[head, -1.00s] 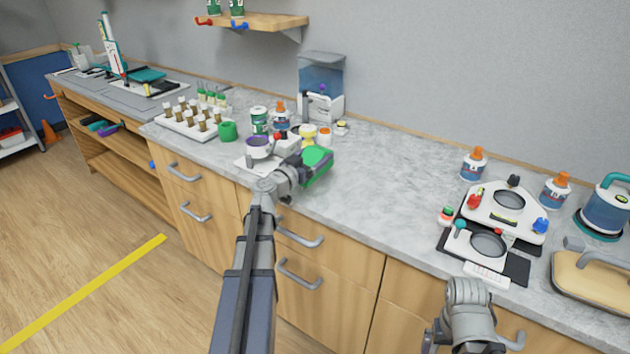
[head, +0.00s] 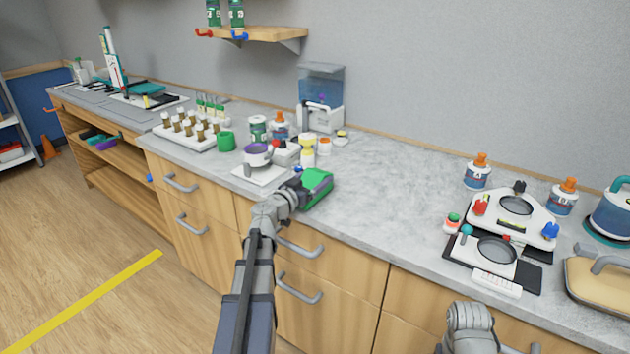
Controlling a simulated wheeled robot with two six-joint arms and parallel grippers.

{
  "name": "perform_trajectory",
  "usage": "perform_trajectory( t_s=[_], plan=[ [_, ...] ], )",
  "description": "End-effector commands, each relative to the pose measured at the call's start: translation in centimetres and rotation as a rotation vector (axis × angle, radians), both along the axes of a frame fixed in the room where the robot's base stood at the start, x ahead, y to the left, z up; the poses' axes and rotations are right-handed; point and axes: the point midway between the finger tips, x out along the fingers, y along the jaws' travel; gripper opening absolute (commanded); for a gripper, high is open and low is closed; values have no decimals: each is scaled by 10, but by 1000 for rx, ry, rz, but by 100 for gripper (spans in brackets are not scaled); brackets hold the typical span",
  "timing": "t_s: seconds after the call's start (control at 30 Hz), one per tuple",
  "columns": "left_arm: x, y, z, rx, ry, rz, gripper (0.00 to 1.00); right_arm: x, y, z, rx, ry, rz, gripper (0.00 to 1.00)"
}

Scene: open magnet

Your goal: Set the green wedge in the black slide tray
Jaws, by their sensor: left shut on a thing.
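My left gripper (head: 296,190) is shut on the green wedge (head: 318,182). The wedge has a bright green top and a darker, greyish lower side. It is over the counter's front edge, in front of the white scale; I cannot tell if it touches the counter. The gripper hides its left end. A flat black tray (head: 165,101) lies on the far left counter, beside the white and teal instrument; it looks like the slide tray, but is small here. Only a rounded grey part of my right arm shows at the bottom right; its gripper is out of view.
The white scale (head: 250,176), bottles and a white vial rack (head: 172,134) crowd the counter left of the wedge. A white device on a black mat (head: 530,275) and bottles stand at the right. The middle of the grey counter (head: 395,195) is clear.

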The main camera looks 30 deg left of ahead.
Motion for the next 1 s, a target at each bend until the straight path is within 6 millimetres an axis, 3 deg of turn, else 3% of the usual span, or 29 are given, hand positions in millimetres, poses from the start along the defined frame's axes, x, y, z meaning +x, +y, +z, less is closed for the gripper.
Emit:
perform_trajectory(
  t_s=[0.13, 0.17, 0.3, 0.57, 1.0],
  plan=[
    [0, 0, -6, 0, 0, 0, 22, 0, 0, -6, 0, 0, 0, 100],
    [0, 0, -5, 0, 0, 0, 85, 0, 0, -5, 0, 0, 0, 100],
    [0, 0, -4, 0, 0, 0, 100, 0, 0, -4, 0, 0, 0, 100],
    [-2, 0, -4, 0, 0, 0, 100, 0, 0, -4, 0, 0, 0, 100],
    [-66, 4, -3, 0, 1, 2, 100, 0, 0, -3, 0, 0, 0, 100]
  ],
)
